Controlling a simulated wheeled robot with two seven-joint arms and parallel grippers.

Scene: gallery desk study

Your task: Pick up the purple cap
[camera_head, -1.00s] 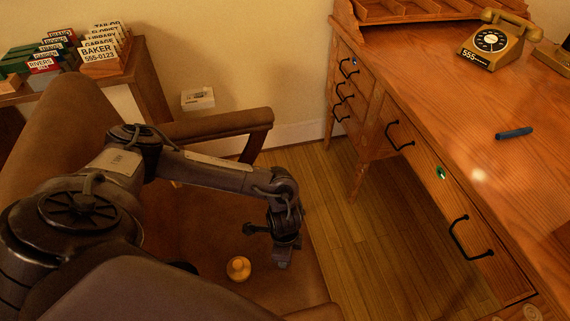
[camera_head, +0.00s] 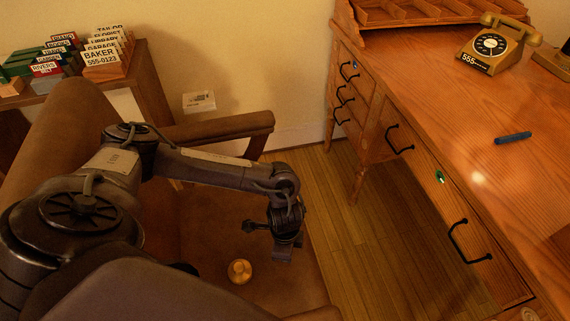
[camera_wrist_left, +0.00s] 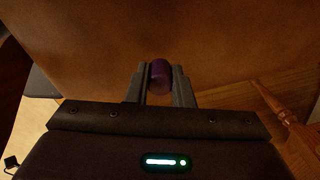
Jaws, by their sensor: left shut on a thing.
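The purple cap (camera_wrist_left: 160,76) shows in the left wrist view between the two finger ends of my left gripper (camera_wrist_left: 159,82). The fingers are shut on it. In the head view my left gripper (camera_head: 283,252) points down over the brown chair seat, and the cap cannot be made out there. My right gripper is in neither view.
A small yellow-orange knob-like object (camera_head: 239,271) sits on the chair seat, left of my left gripper. The chair armrest (camera_head: 215,124) runs behind my arm. A wooden desk (camera_head: 450,110) with drawers, a phone (camera_head: 492,45) and a blue pen-like object (camera_head: 513,138) stands at right.

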